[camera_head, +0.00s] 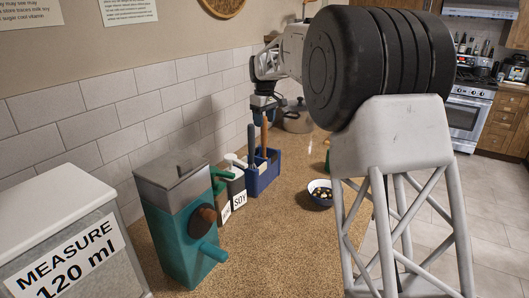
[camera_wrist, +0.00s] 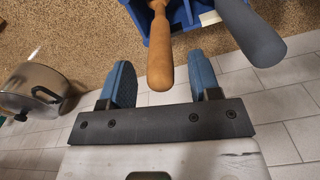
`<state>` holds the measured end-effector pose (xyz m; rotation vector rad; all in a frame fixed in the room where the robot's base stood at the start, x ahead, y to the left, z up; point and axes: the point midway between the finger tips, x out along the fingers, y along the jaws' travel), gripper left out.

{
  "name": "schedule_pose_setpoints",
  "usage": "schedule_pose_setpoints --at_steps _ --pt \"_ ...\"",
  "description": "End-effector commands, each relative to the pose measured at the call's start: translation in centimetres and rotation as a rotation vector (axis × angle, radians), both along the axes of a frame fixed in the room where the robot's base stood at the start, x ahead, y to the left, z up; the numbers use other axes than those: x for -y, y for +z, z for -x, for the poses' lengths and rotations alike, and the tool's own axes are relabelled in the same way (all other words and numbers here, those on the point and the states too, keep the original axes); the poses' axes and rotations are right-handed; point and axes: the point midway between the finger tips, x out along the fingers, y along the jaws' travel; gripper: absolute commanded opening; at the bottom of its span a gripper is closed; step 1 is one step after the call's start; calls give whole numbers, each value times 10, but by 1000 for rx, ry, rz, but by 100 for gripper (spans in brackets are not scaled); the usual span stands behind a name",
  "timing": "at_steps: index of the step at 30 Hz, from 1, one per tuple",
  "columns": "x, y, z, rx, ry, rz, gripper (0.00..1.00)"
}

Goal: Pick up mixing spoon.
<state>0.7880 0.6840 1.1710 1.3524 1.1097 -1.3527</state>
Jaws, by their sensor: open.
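A wooden handle (camera_head: 264,136) and a dark grey handle (camera_head: 251,142) stand upright in a blue holder (camera_head: 262,182) on the counter. Their lower ends are hidden in the holder, so I cannot tell which is the mixing spoon. My gripper (camera_head: 266,103) is just above these handles. In the wrist view my gripper (camera_wrist: 160,64) is open, with its two blue fingers apart. The wooden handle's tip (camera_wrist: 160,72) appears between the fingers, touching neither. The grey handle (camera_wrist: 252,35) lies to the right of the right finger. The blue holder (camera_wrist: 190,14) shows behind.
A lidded metal pot (camera_head: 296,119) stands behind the holder. A bowl of food (camera_head: 320,193) is to its right. Soy and milk dispensers (camera_head: 236,184), a teal dispenser (camera_head: 180,215) and a white measure box (camera_head: 70,235) line the tiled wall.

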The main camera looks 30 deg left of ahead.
Motion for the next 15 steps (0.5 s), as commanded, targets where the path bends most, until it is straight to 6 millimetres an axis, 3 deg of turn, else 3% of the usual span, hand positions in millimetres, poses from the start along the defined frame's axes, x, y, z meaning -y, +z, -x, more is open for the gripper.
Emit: schedule_pose_setpoints --at_steps 6,15 --pt "0 -20 0 0 0 0 57" --pt "0 -23 0 0 0 0 57"
